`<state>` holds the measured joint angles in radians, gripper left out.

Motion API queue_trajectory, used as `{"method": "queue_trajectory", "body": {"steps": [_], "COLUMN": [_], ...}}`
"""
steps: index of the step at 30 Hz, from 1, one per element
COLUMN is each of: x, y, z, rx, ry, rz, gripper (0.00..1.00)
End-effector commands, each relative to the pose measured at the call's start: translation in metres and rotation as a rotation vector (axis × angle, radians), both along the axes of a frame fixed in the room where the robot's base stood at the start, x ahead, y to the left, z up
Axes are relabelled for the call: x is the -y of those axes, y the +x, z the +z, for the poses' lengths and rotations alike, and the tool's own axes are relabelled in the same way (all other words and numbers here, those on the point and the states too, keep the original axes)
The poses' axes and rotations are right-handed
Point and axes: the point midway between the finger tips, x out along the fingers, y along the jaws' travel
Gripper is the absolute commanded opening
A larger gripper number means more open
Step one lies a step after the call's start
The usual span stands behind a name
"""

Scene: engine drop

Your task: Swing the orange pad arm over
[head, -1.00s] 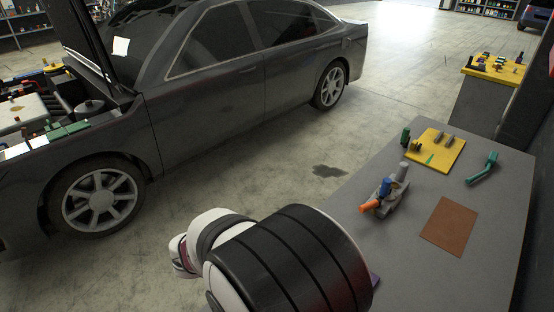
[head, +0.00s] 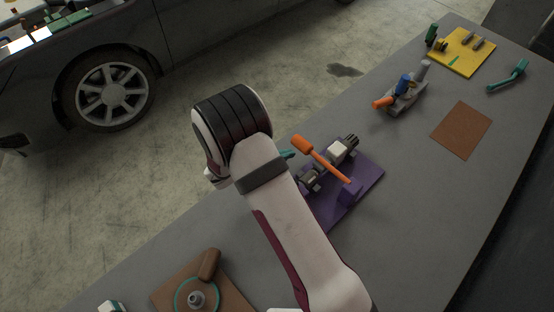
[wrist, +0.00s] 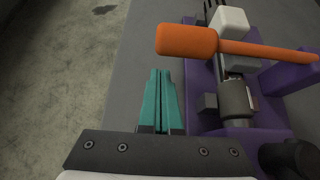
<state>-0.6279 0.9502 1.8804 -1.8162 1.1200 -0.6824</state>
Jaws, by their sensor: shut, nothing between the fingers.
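The orange pad arm (head: 325,161) has a thick pad at its far left end and a thin bar running to a purple post (head: 350,192) on a purple base (head: 367,178). In the wrist view the orange pad (wrist: 187,40) lies just past my fingertips, with its bar going right across the fixture. My gripper (wrist: 160,73) has teal fingers pressed together, empty, left of the purple base. A visible gap separates them from the pad in the picture. In the head view my wrist hides most of my gripper (head: 287,154). A white block (head: 336,151) and grey cylinder (head: 313,176) sit under the bar.
A brown board with a teal ring (head: 177,297) lies at the near left of the grey bench. A grey fixture with a blue and orange handle (head: 403,93), a brown mat (head: 462,130), a teal tool (head: 508,76) and a yellow board (head: 464,62) lie farther right.

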Motion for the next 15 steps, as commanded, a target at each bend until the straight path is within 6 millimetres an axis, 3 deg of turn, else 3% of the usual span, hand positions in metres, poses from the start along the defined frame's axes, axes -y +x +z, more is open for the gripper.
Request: {"method": "queue_trajectory", "body": {"steps": [6,15], "x": [0.003,0.003], "y": [0.003,0.003], "z": [0.016,0.017], "rx": [-0.001,-0.001], "ry": [0.001,0.000], "rz": [-0.001,-0.001], "gripper": [0.00,0.00]}}
